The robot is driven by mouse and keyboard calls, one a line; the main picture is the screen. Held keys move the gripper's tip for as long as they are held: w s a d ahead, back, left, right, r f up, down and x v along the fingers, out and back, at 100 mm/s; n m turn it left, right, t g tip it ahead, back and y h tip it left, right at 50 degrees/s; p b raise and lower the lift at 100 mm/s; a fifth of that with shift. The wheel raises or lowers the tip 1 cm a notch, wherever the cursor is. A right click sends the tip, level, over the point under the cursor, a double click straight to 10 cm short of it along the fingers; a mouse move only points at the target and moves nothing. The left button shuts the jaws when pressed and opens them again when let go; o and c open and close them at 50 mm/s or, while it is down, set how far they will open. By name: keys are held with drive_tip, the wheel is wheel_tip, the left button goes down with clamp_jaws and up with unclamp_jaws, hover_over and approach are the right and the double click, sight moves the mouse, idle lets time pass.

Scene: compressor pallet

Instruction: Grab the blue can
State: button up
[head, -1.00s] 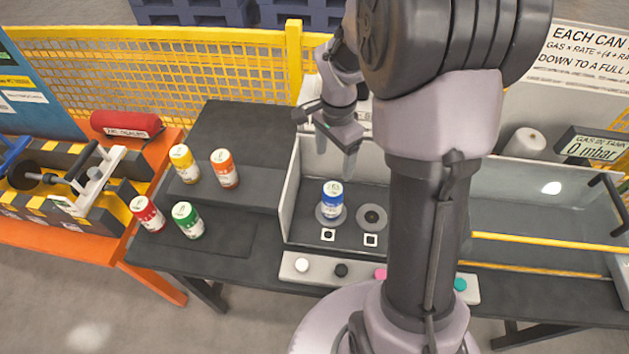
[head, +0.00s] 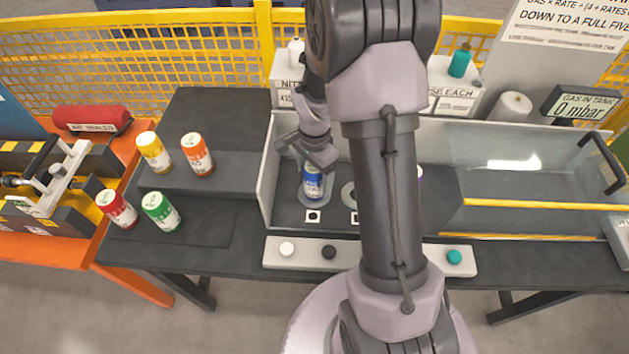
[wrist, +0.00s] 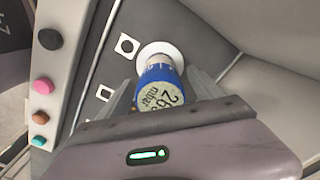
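The blue can (head: 313,187) stands upright on a round light pad in the left part of the grey tray (head: 266,185). My gripper (head: 312,172) is right above the can and hides part of its top in the head view. In the wrist view, the blue can (wrist: 158,88) shows its pale printed lid between the two fingers of my gripper (wrist: 160,80). The fingers are open, one on each side of the can, with a small gap visible on both sides.
Yellow (head: 154,152), orange (head: 197,154), red (head: 117,208) and green (head: 161,211) cans stand on the stepped dark table at left. A button strip (head: 306,254) runs along the tray's front. The tray's walls (head: 272,165) rise beside my gripper.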

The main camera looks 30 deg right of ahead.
clamp_jaws()
drive_tip(key=shift+r, duration=0.15)
